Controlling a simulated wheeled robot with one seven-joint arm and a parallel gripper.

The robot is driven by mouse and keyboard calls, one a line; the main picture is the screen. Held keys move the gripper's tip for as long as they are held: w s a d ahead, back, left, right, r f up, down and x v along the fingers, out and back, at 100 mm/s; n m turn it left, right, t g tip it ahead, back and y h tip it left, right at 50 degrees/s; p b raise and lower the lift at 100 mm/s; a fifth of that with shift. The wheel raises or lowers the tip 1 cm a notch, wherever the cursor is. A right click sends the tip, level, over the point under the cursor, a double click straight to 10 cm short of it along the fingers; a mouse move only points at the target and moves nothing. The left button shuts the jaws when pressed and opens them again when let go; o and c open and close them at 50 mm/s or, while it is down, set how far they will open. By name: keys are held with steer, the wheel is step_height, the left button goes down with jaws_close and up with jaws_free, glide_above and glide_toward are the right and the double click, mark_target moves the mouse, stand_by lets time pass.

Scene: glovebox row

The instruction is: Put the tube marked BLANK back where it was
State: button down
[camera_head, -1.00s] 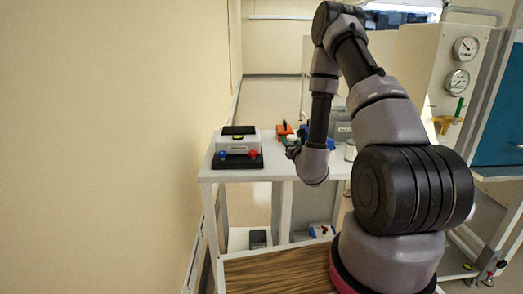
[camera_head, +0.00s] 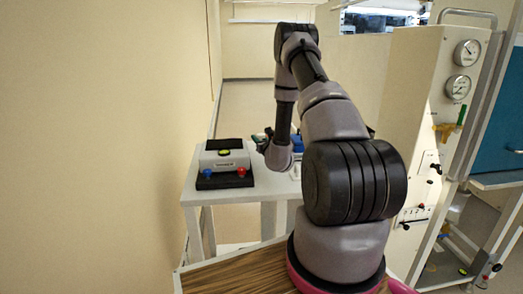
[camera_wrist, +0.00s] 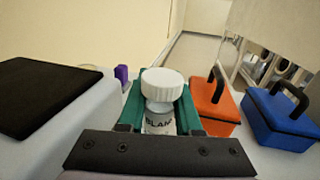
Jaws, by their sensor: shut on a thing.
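The tube marked BLANK (camera_wrist: 160,120) has a white ribbed screw cap (camera_wrist: 162,84) and a pale label with dark letters, partly cut off. It sits upright between the green fingers of my gripper (camera_wrist: 160,108) in the wrist view. My gripper is shut on it. In the head view my gripper is mostly hidden behind my own arm, over the white table (camera_head: 230,192). The tube cannot be made out there. The tube's lower end is hidden by the gripper's dark front bar, so I cannot tell whether it touches anything.
A grey device (camera_head: 224,157) with red and blue knobs stands on the table's left. The wrist view shows an orange block (camera_wrist: 212,105) and a blue block (camera_wrist: 277,118), both with black handles, at right, and a small purple thing (camera_wrist: 122,74). A gauge panel (camera_head: 440,110) stands right.

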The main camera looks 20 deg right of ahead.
step_height(320, 180, down, 4)
steer(key=shift+f, duration=0.25)
